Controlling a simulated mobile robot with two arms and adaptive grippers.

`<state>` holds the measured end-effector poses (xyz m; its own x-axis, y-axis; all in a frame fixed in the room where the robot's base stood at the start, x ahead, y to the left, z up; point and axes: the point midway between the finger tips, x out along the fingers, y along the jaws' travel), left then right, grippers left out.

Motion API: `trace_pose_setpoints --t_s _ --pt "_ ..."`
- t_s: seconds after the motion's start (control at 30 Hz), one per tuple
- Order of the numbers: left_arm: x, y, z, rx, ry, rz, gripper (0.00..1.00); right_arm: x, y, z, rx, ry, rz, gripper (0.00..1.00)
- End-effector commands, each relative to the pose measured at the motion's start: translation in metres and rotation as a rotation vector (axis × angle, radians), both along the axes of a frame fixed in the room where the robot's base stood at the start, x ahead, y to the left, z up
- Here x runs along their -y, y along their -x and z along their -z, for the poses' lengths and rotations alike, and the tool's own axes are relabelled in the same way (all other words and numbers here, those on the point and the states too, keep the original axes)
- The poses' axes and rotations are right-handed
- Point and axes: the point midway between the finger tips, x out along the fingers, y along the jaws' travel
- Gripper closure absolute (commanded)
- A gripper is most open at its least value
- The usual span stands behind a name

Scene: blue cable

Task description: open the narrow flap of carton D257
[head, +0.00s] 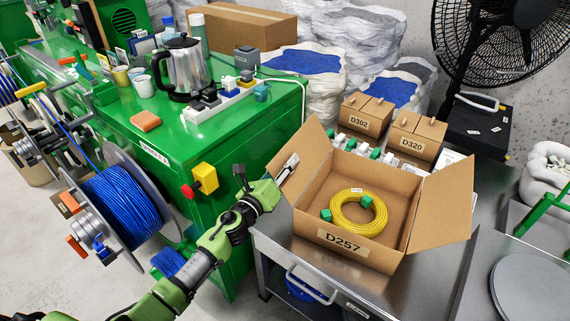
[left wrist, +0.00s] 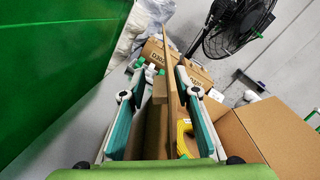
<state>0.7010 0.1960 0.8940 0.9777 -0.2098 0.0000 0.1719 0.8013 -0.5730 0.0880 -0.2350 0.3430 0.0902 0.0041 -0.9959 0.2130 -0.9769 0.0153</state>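Carton D257 (head: 342,243) stands on the metal table with its top open. Its left flap (head: 308,152) stands up, leaning outward, and its right flap (head: 442,208) is folded outward to the right. A coil of yellow cable (head: 352,222) and small green pieces lie inside. My left gripper (head: 290,166) is at the left flap. In the left wrist view its fingers (left wrist: 160,100) are apart, with the flap (left wrist: 171,75) edge-on between them; I see no clear grip on it. My right gripper is not in view.
Cartons D302 (head: 366,115) and D320 (head: 416,137) stand behind D257. A green workbench (head: 195,140) with a kettle (head: 181,67) is at left, by a blue cable reel (head: 122,208). A black fan (head: 510,45) is at back right.

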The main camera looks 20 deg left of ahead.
Motion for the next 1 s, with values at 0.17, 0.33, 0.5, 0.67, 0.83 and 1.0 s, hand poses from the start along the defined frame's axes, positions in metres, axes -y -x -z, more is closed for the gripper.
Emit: trace_pose_setpoints --t_s 0.17,0.33,0.5,0.67,0.83,1.0 --pt "0.000 0.000 0.000 -0.001 0.001 -0.001 1.00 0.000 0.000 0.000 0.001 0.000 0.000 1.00" --pt "0.002 0.001 -0.003 0.006 -0.032 -0.001 1.00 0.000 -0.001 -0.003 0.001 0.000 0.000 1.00" --pt "0.022 0.005 -0.020 0.055 -0.263 0.001 1.00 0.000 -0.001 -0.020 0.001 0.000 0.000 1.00" --pt "0.035 0.008 -0.022 0.087 -0.423 -0.001 1.00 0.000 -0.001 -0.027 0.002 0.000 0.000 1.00" --pt "0.037 0.009 -0.021 0.093 -0.445 -0.002 1.00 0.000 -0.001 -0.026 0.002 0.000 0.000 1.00" --pt "0.037 0.009 -0.021 0.093 -0.443 -0.002 0.78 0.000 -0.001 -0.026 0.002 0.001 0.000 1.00"
